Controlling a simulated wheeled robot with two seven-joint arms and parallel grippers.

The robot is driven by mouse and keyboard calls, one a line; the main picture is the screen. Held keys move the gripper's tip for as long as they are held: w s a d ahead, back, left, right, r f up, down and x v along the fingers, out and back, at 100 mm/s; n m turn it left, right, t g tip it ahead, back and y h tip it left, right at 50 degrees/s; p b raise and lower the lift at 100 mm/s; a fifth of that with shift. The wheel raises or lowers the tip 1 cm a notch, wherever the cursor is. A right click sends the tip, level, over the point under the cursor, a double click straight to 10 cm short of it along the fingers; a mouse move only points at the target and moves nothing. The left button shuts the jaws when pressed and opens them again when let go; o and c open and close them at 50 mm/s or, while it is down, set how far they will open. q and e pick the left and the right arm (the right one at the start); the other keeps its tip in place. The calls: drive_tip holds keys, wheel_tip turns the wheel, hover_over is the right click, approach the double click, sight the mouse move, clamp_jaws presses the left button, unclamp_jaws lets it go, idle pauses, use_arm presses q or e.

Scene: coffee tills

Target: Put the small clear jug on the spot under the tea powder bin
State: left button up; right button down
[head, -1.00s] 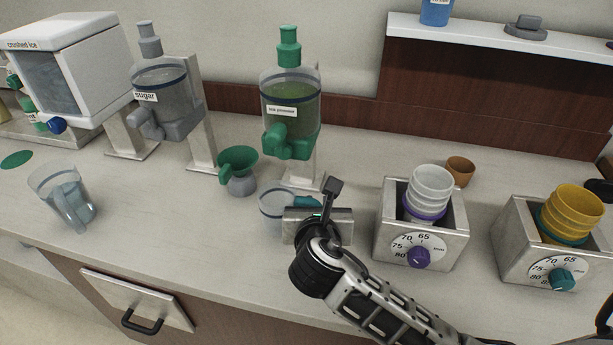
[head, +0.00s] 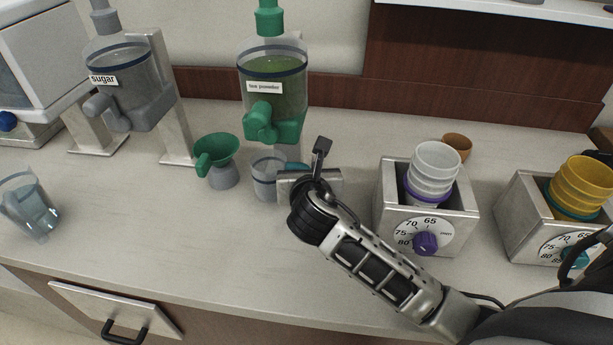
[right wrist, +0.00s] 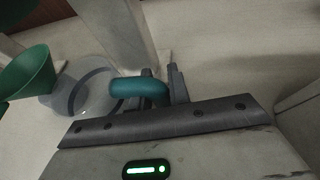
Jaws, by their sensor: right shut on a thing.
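The small clear jug (head: 266,178) stands upright at counter level below the tea powder bin (head: 273,98), slightly toward the front. Part of it is hidden behind my right gripper (head: 307,172). In the right wrist view the jug (right wrist: 88,92) is at the left, and its teal handle (right wrist: 138,88) lies between the fingers of my right gripper (right wrist: 160,88), which is shut on it. I cannot tell whether the jug's base touches the counter. The spot under the bin is hidden. My left gripper is not in view.
A green funnel on a grey base (head: 217,158) stands close left of the jug. The sugar bin (head: 127,88) is farther left, and a larger clear jug (head: 28,205) is at the far left. A cup dispenser (head: 427,205) stands to the right.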

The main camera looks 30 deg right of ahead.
drive_tip(key=c, duration=1.3)
unclamp_jaws()
drive_tip(key=shift+s+a+r, duration=0.15)
drive_tip(key=shift+s+r, duration=0.05)
drive_tip(key=shift+s, duration=0.05)
drive_tip(key=p+v, duration=0.1)
drive_tip(key=v, duration=1)
drive_tip(key=shift+s, duration=0.2)
drive_tip(key=shift+s+a, duration=0.1)
